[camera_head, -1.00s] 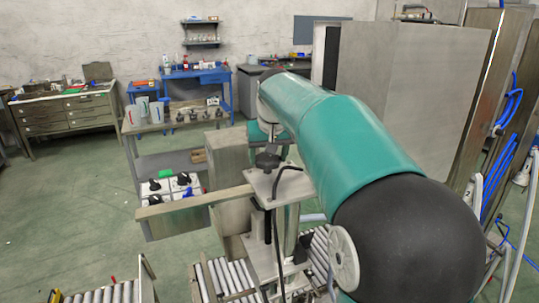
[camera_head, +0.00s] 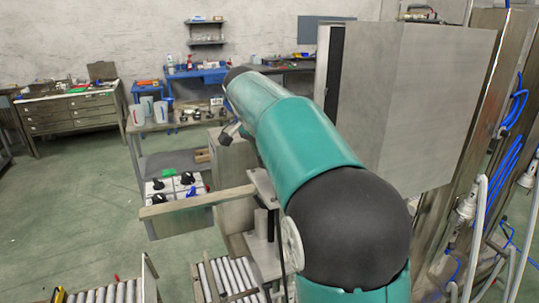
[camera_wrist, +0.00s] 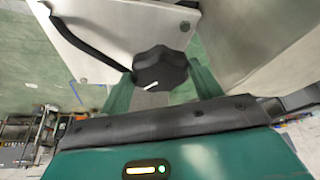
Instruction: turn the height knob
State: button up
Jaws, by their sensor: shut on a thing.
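The height knob (camera_wrist: 160,70) is black with a ridged rim and a white pointer line, and sits on a pale metal plate (camera_wrist: 115,25) in the wrist view. My gripper (camera_wrist: 160,87) has its green fingers on either side of the knob and is shut on it. In the head view, the plate (camera_head: 261,186) shows partly beside my green arm. The knob and my gripper's fingers are hidden behind the arm there.
A flat metal bar (camera_head: 200,201) juts left from the machine. Roller conveyors (camera_head: 228,277) lie below it. A tall metal cabinet (camera_head: 435,100) is on the right. Open green floor lies at left.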

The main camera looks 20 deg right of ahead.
jog(key=m, duration=0.1)
jog(key=m+g, duration=0.1)
jog(key=m, duration=0.1)
jog(key=shift+w+a+m, duration=0.1)
jog(key=shift+w+m, duration=0.05)
jog(key=shift+m, duration=0.15)
jog(key=shift+w+m+g, duration=0.15)
jog(key=shift+m+g, duration=0.75)
jog(key=shift+m, duration=1)
jog(key=o, duration=1)
jog(key=v, duration=0.7)
jog(key=shift+r, duration=0.25)
jog(key=shift+a, duration=0.1)
